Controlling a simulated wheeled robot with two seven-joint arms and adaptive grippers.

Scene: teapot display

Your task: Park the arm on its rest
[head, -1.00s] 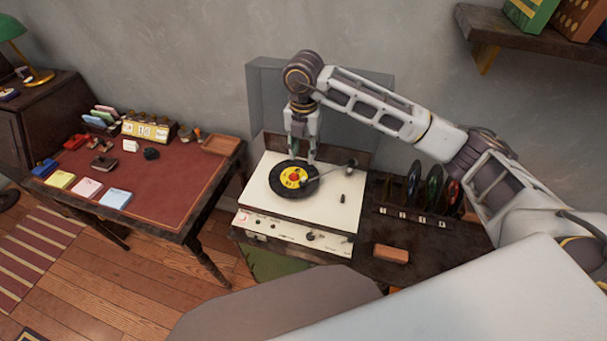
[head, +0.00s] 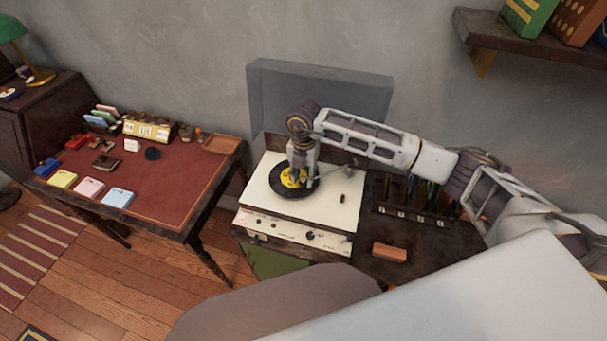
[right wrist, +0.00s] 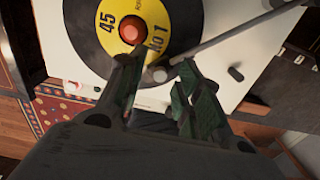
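A cream record player (head: 266,209) holds a black record (head: 281,191) with a yellow label, which also shows in the right wrist view (right wrist: 88,45). Its thin grey tonearm (right wrist: 205,45) reaches over the record from a pivot (head: 350,169) at the deck's right; its rounded end is over the record. My right gripper (head: 303,184) is low over the record. In the right wrist view its fingers (right wrist: 157,76) are apart, with the tonearm's end between them, and a gap shows on each side. I cannot make out the tonearm's rest clearly. My left gripper is out of view.
A small dark knob (right wrist: 236,74) stands on the deck right of the tonearm. A clear raised lid (head: 335,95) stands behind the player. Records in a rack (head: 415,213) and an orange-brown block (head: 389,252) are to the right. A desk (head: 165,180) is left.

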